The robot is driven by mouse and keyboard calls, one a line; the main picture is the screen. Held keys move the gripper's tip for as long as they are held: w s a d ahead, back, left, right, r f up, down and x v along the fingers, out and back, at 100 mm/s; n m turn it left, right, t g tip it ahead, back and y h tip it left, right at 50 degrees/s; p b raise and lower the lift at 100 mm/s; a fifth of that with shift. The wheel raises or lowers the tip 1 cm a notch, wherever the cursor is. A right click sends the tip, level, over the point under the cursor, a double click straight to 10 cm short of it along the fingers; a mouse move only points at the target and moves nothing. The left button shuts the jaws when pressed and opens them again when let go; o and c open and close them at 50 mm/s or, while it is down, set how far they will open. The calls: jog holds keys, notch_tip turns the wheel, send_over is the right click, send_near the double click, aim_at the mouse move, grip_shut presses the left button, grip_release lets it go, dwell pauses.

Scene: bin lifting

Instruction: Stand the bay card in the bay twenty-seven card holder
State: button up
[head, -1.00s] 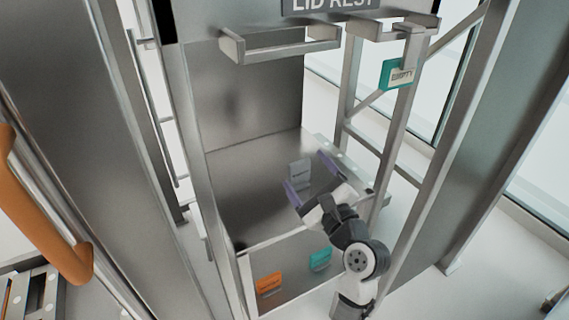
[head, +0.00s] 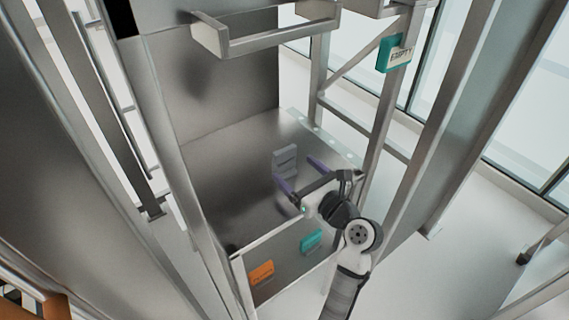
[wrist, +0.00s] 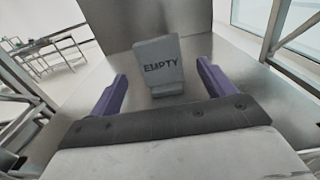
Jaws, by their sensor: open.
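A grey card marked EMPTY (wrist: 160,66) stands upright on a small foot on the metal floor of the bay. It also shows in the head view (head: 285,160). My gripper (head: 299,174) is open, with its two purple fingers pointing at the card. In the wrist view the fingers lie left and right of the card, with clear gaps and no contact visible. A teal holder (head: 384,53) with a white EMPTY label is on the right post. An orange holder (head: 261,272) and a teal holder (head: 311,241) are on the bay's low front panel; their lettering is too small to read.
A metal bracket rail (head: 265,42) spans above the bay. Metal posts (head: 378,150) stand at the right, close to my arm. The low front panel (head: 285,265) lies under my wrist. The bay floor (head: 225,180) left of the card is clear.

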aim_at(287, 160)
jog(key=p+x, duration=0.1)
jog(key=x, duration=0.4)
jog(key=shift+w+a, duration=0.2)
jog(key=shift+w, duration=0.15)
jog(key=c, duration=1.2)
jog(key=shift+r, duration=0.1)
